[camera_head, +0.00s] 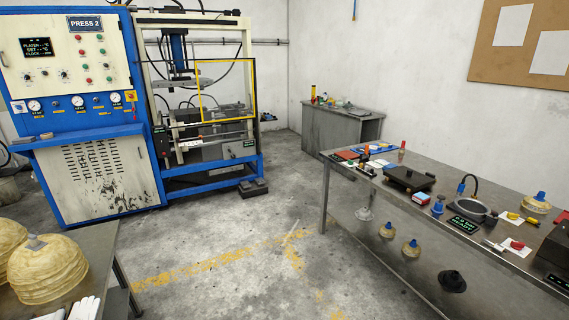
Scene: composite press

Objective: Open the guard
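The press (82,78) stands at the back left, with a blue and cream cabinet labelled PRESS 2 and an open-framed press bay to its right. The guard (199,92) is a yellow-framed, see-through panel at the right part of the bay front. The left part of the bay front has no yellow frame across it. I cannot tell from here how the guard is hinged or whether it is latched. Neither of my grippers is in view.
A grey bench (340,222) with tools and small parts runs along the right. A table (102,250) with tan domed pieces (48,272) and white gloves (84,308) is at lower left. A dark block (252,188) lies by the press foot. The floor between is clear.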

